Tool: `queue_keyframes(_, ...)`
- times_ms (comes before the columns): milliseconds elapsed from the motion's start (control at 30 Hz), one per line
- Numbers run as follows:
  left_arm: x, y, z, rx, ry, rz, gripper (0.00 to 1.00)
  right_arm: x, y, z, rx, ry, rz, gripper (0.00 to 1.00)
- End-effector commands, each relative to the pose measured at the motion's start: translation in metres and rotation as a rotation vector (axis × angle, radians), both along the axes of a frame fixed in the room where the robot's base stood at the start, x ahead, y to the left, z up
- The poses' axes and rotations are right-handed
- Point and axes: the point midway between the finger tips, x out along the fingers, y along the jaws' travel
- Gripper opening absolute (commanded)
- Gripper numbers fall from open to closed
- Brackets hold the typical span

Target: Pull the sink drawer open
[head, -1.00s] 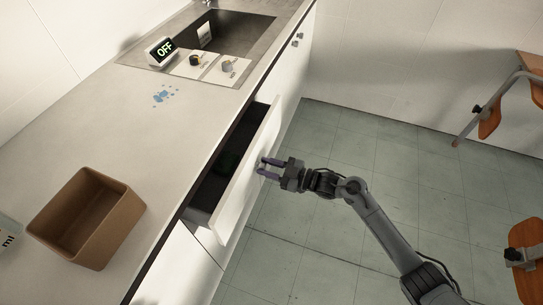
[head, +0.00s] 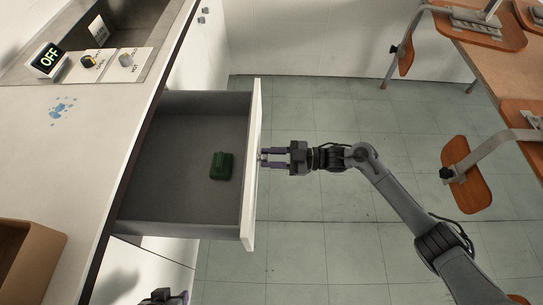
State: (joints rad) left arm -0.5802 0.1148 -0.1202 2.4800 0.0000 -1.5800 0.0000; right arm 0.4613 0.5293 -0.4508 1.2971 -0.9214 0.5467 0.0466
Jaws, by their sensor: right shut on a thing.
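The sink drawer (head: 165,212) stands well out from the counter in the head view. Its white front panel (head: 252,170) faces right, and its grey inside shows. A dark green object (head: 221,166) lies on the drawer floor near the front. My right gripper (head: 266,157) is at the outer face of the drawer front, at mid-length, shut on the drawer's handle, which is mostly hidden by the fingers. My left gripper (head: 163,298) shows only in part at the bottom edge, below the drawer; its fingers cannot be made out.
The counter (head: 70,150) on the left holds a brown box (head: 35,262), a blue spill (head: 61,110) and an "OFF" display (head: 47,60) by the sink (head: 125,25). Stripped chairs with orange wooden seats (head: 468,190) stand on the right. Tiled floor (head: 310,230) is clear around the drawer.

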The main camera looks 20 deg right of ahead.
Motion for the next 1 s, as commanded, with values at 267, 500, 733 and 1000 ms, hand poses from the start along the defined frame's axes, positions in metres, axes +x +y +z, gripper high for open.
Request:
queue_keyframes(267,-0.0003,0.0021,-0.0018,0.01,0.001,-0.006,0.43,-0.0004,0.0003,0.0005,0.0,-0.002,0.011,0.0)
queue_keyframes(500,-0.0003,0.0026,-0.0018,0.011,0.0,-0.007,0.43,-0.0004,0.0005,0.0004,0.0,-0.002,0.011,0.35)
queue_keyframes(733,-0.0002,0.0019,-0.0018,0.008,0.0,-0.005,0.43,-0.0005,0.0005,0.0001,0.0,-0.001,0.011,0.58)
queue_keyframes(1000,0.0001,-0.0004,-0.0007,-0.002,0.0,0.002,0.43,-0.0012,-0.0023,0.0,-0.001,0.0,0.009,0.58)
